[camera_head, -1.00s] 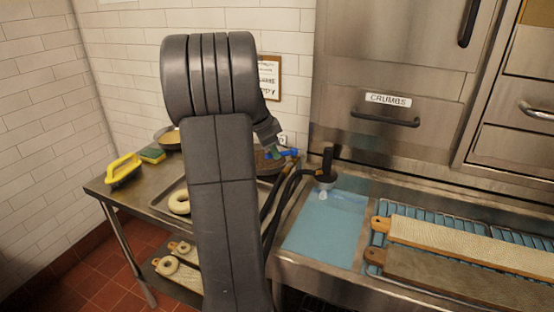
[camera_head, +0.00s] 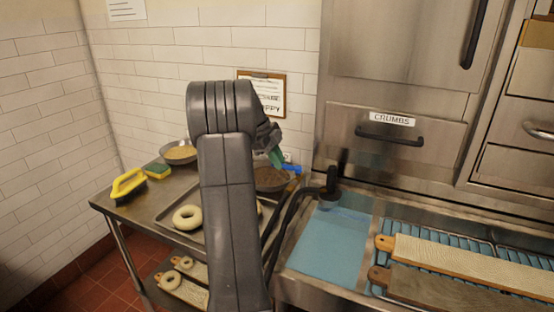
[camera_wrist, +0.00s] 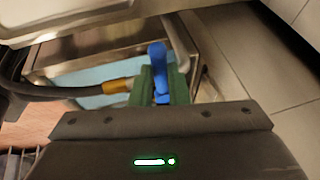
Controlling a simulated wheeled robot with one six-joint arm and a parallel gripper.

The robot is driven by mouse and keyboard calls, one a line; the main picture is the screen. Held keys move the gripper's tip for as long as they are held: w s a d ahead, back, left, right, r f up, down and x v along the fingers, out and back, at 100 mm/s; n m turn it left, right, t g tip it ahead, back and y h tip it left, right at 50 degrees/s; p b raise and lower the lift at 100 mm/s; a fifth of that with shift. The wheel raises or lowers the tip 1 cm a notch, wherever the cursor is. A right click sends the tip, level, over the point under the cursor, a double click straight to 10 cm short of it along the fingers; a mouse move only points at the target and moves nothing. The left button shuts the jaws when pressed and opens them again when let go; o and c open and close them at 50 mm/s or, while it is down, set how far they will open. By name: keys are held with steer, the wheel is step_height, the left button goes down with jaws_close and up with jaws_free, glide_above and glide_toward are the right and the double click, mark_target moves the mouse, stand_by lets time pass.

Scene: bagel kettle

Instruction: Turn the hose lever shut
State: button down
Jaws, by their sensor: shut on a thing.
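The blue hose lever (camera_wrist: 158,62) stands between the two green fingertips of my gripper (camera_wrist: 162,88) in the wrist view. My gripper is shut on it. In the head view, the lever (camera_head: 293,168) shows as a small blue piece beside the green fingertips of my gripper (camera_head: 276,157), mostly hidden by my arm. The dark hose (camera_wrist: 60,91) comes in from the left in the wrist view and ends in an orange-brown fitting (camera_wrist: 117,86) near the fingers. The hose (camera_head: 285,218) also runs beside the sink in the head view.
A sink with blue water (camera_head: 325,250) lies right of my arm. Boards (camera_head: 460,262) rest on a rack farther right.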

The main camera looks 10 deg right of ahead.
steer(key=shift+w, duration=0.1)
stand_by(0.4)
steer(key=c, duration=1.4)
jaws_free()
steer(key=shift+r, duration=0.1)
steer(key=v, duration=1.3)
steer(key=shift+w+a+r, duration=0.1)
steer(key=shift+w+r, duration=0.05)
steer(key=shift+r, duration=0.15)
steer(key=shift+f, duration=0.1)
steer(key=x, duration=1.3)
steer(key=shift+f, duration=0.3)
